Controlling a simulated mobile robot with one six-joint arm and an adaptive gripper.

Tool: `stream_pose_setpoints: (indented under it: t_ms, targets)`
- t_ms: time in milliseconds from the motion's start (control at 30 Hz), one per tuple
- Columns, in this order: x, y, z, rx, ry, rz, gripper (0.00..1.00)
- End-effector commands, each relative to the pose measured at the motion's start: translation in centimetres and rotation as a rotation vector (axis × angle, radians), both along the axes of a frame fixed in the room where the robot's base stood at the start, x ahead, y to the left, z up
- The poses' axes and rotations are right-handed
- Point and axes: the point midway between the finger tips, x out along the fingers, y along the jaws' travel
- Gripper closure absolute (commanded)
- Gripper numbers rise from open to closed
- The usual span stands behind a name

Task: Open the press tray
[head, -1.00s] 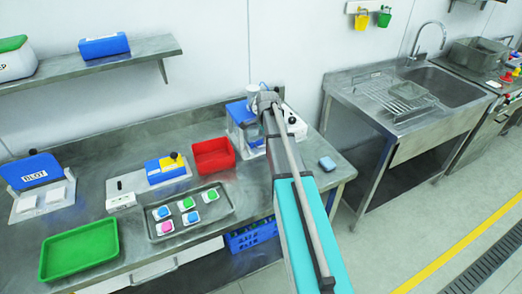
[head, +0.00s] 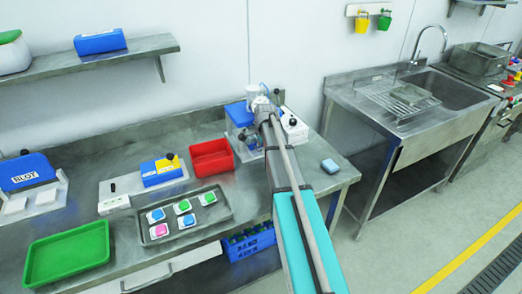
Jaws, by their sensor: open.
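My arm reaches over the steel bench, and my gripper (head: 252,138) is at its far end, small and partly hidden, in front of a blue machine (head: 238,113) with a white top part and a white panel. The jaws look empty. A blue and yellow device (head: 162,171) with a black knob sits on a pale plate left of the gripper. A blue device marked BLOT (head: 28,172) with white pads stands at the far left. I cannot tell which of these is the press or make out its tray; part of the blue machine is hidden by my arm.
A red bin (head: 212,158) stands just left of the gripper. A grey tray (head: 221,217) holds several coloured blocks. A green tray (head: 68,254) lies at front left, and a blue sponge (head: 329,166) at right. A shelf (head: 140,47) hangs above the bench's left part.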

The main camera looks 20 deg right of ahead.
Motion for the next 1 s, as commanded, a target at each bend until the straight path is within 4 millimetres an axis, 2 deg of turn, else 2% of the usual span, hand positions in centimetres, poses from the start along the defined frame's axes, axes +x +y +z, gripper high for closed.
stream_pose_setpoints:
  t_ms: [267,367,533,567,1000]
  targets:
    - [0.01,0.02,-0.02,0.000,0.000,0.000,0.52]
    - [0.01,0.02,-0.02,0.000,0.000,0.000,0.67]
    - [0.01,0.02,-0.02,0.000,0.000,0.000,0.98]
    - [0.01,0.02,-0.02,0.000,0.000,0.000,1.00]
    - [-0.52,0.13,-0.04,0.002,0.001,0.001,1.00]
